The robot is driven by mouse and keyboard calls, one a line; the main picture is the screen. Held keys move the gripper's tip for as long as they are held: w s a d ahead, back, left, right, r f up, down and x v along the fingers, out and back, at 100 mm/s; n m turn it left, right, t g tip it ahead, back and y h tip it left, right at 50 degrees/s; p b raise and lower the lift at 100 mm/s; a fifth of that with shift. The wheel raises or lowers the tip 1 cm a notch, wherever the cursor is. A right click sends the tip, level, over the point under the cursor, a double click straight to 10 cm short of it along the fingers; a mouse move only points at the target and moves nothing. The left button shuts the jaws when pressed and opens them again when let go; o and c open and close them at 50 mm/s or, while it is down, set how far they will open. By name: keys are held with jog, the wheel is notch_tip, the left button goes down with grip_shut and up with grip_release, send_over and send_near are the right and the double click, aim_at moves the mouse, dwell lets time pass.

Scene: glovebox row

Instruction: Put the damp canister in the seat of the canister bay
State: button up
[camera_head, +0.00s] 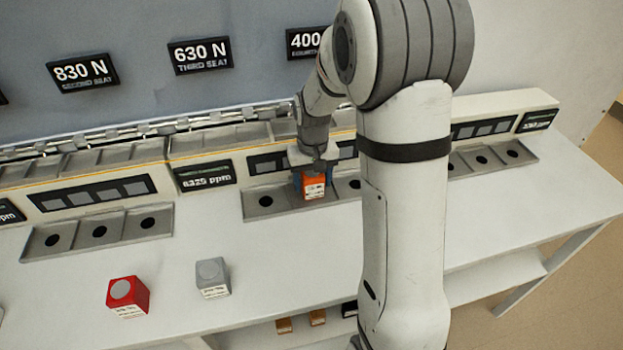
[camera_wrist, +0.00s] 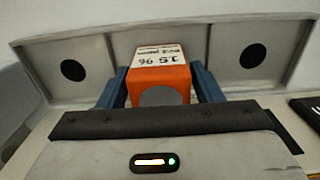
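An orange canister (camera_head: 314,187) with a white printed label is between the blue fingers of my gripper (camera_head: 313,174). In the wrist view the fingers lie close along both sides of the orange canister (camera_wrist: 172,82), and my gripper (camera_wrist: 160,90) appears shut on it. The canister is at the middle place of a grey three-seat tray (camera_head: 291,206); it hides the middle hole. Whether it rests in the seat or hovers just above cannot be told. The holes on either side are empty in the wrist view. No frame shows clearly which canister is damp.
A red canister (camera_head: 127,296) and a grey canister (camera_head: 212,277) stand on the white bench in front. An empty three-hole tray (camera_head: 75,250) is at left, another (camera_head: 520,166) at right. A "6325 ppm" display (camera_head: 205,176) is behind. My arm hides part of the bench.

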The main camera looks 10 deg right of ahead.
aim_at(313, 174)
jog(key=shift+o, duration=1.1)
notch_tip(313, 174, up, 12)
jog(key=s+t, duration=0.2)
jog(key=s, duration=1.9)
jog(key=shift+r+t, duration=0.3)
jog(key=shift+r, duration=0.15)
